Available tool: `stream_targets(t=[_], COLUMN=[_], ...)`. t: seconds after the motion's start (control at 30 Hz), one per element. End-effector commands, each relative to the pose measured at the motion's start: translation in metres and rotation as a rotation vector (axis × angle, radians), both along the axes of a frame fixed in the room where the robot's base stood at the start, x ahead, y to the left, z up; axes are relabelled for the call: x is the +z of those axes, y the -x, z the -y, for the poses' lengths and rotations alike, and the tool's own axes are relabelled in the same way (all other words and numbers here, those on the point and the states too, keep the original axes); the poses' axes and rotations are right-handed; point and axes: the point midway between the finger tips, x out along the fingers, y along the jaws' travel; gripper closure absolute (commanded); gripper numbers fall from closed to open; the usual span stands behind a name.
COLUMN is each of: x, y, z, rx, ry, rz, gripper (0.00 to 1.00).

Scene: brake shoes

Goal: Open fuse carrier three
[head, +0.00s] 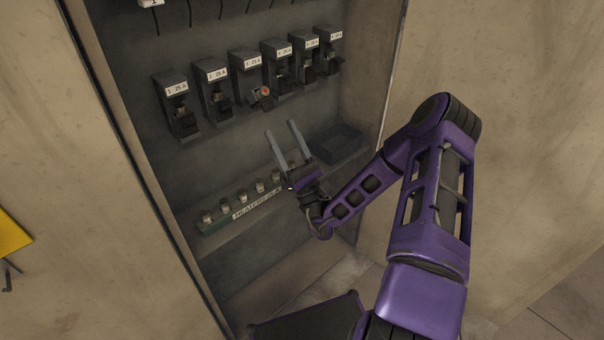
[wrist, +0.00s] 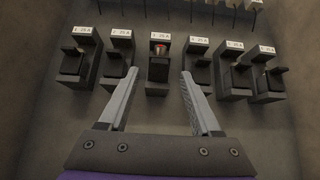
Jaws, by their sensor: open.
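Fuse carrier three (head: 245,83) is third from the left in a row of dark holders labelled 25 A. Its front part looks tipped outward and down, unlike its neighbours, and a red-orange round end shows on it. In the wrist view, carrier three (wrist: 158,70) stands near the middle with the red end at its top. My gripper (head: 280,128) is open and empty, below the row and apart from it in the head view. In the wrist view my gripper's fingers (wrist: 159,73) point up toward carrier three, one on either side of its lower part.
The other carriers, such as two (head: 211,92) and four (head: 279,68), stand close beside it. A dark empty-looking tray (head: 337,142) sits right of my gripper. Cabinet walls enclose both sides.

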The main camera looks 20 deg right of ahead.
Motion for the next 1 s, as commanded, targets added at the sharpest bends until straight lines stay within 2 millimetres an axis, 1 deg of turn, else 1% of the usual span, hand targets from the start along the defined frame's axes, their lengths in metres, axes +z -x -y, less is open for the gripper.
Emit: stream_targets(t=[0.03,0.2,0.4,0.5,0.7,1.0], x=[-0.012,-0.044,-0.075,-0.085,-0.094,-0.094], y=[0.008,0.033,0.058,0.066,0.074,0.074], z=[0.005,0.015,0.024,0.028,0.03,0.03], rx=[-0.004,-0.004,-0.003,-0.003,-0.001,0.0], ry=[-0.005,-0.005,-0.004,-0.002,0.0,-0.001], rz=[-0.004,-0.004,-0.001,0.0,0.001,0.002], gripper=[0.35,0.35,0.35,0.35,0.35,0.35])
